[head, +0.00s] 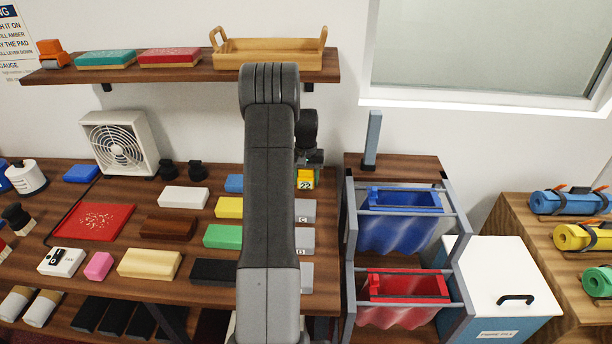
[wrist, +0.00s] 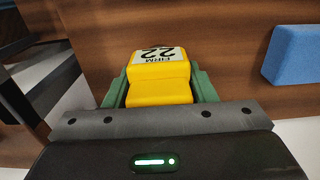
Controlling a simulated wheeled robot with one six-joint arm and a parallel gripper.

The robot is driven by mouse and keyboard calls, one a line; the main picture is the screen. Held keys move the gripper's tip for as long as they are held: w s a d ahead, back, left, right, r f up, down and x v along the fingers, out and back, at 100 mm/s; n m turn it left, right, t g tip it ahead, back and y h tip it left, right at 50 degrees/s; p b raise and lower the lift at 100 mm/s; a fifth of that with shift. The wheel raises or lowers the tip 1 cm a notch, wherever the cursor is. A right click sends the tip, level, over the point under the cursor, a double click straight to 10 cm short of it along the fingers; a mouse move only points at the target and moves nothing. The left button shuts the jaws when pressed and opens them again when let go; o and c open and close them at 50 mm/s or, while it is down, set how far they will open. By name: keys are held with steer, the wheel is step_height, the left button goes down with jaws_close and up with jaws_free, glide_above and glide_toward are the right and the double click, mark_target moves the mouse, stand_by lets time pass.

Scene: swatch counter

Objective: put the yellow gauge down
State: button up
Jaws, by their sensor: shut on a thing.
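The yellow gauge (head: 306,183) shows in the head view just right of my arm, near the right end of the wooden counter (head: 330,225). In the wrist view the yellow gauge (wrist: 158,72) has a white label reading "FIRM 22", seen upside down. My gripper (wrist: 155,95) is shut on it, with a green-lined finger against each side. In the head view my gripper (head: 309,165) is partly hidden behind my arm. The wood surface lies beyond the gauge; I cannot tell whether the gauge touches it.
A blue block (wrist: 293,55) lies right of the gauge in the wrist view. Yellow (head: 229,207) and green (head: 222,236) blocks lie left of my arm. Grey plates (head: 305,211) lie in front of the gauge. A rack with a blue bin (head: 402,222) and an upright post (head: 372,138) stands to the right.

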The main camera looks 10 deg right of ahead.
steer(key=shift+f, duration=0.15)
steer(key=o, duration=0.9)
step_height(320, 180, up, 8)
steer(key=shift+f+b, duration=0.1)
steer(key=shift+b, duration=0.65)
steer(key=shift+a, duration=0.15)
